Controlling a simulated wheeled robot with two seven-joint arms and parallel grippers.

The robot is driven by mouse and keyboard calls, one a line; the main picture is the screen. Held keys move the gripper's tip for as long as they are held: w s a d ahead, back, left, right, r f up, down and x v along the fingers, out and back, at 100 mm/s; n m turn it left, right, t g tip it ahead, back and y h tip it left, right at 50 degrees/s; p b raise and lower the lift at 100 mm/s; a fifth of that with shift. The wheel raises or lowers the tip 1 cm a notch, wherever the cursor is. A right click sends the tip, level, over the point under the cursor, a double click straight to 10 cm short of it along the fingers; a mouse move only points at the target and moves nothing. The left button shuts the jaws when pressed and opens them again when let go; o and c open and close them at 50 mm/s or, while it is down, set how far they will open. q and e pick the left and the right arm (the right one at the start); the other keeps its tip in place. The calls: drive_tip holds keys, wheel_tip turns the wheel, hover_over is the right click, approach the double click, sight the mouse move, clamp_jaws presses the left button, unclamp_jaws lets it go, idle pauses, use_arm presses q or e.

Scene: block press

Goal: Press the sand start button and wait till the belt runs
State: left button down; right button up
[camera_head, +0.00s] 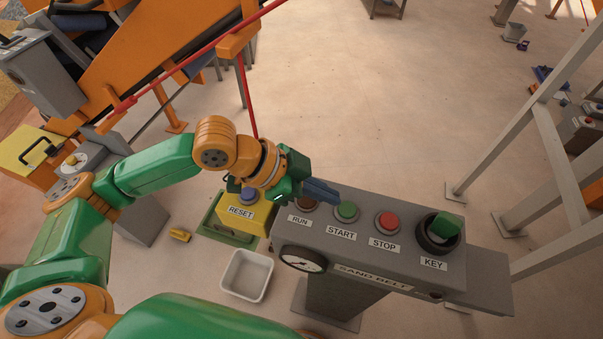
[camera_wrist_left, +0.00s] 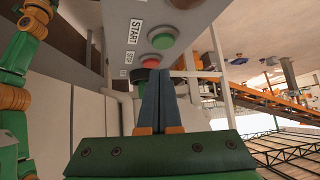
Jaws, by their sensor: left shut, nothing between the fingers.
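The grey sand belt panel (camera_head: 345,251) carries a green START button (camera_head: 347,211), a red STOP button (camera_head: 388,221), a dark RUN lamp (camera_head: 306,203) and a green key switch (camera_head: 444,228). My left gripper (camera_head: 336,196) is shut and empty. Its fingertips show just behind the START button and cover part of the RUN lamp area; I see no clear contact. In the left wrist view the shut fingers (camera_wrist_left: 158,76) point toward the panel, with the START button (camera_wrist_left: 161,40) and the STOP button (camera_wrist_left: 152,63) beyond. My right gripper is not in view.
A yellow RESET box (camera_head: 240,213) with a blue button stands left of the panel. A white bin (camera_head: 247,275) sits on the floor in front. A gauge (camera_head: 301,259) is on the panel's front. An orange conveyor (camera_head: 150,60) with a red rail is at the back left.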

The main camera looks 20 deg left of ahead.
use_arm(q)
drive_tip(key=v, duration=0.6)
drive_tip(key=shift+r+b, duration=0.2)
drive_tip(key=shift+b, duration=0.15)
drive_tip(key=shift+a, duration=0.15)
drive_tip(key=shift+w, duration=0.1)
